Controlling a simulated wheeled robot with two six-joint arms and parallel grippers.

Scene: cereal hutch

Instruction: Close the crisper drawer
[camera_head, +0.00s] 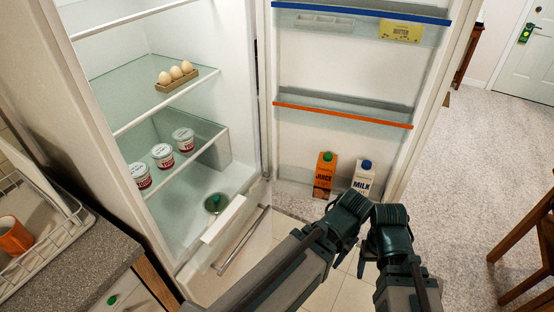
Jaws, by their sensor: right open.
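The crisper drawer (223,219) is at the bottom of the open fridge, with a white upper edge and a long bar handle (243,240) on its front. It appears pulled partly out; how far is hard to tell. A round green-topped item (214,202) shows inside or just behind it. My right gripper (388,217) is to the right of the drawer, apart from the handle, and open; its fingertips are hard to make out. My left arm reaches in from the bottom, and its end (349,206) is beside the right one, with its fingers hidden.
The fridge door (340,70) stands wide open at right, with a juice carton (325,175) and milk carton (363,177) in its lowest bin. Fridge shelves hold eggs (176,74) and yogurt cups (162,155). A counter with a dish rack (50,245) is left, a wooden chair (530,240) right.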

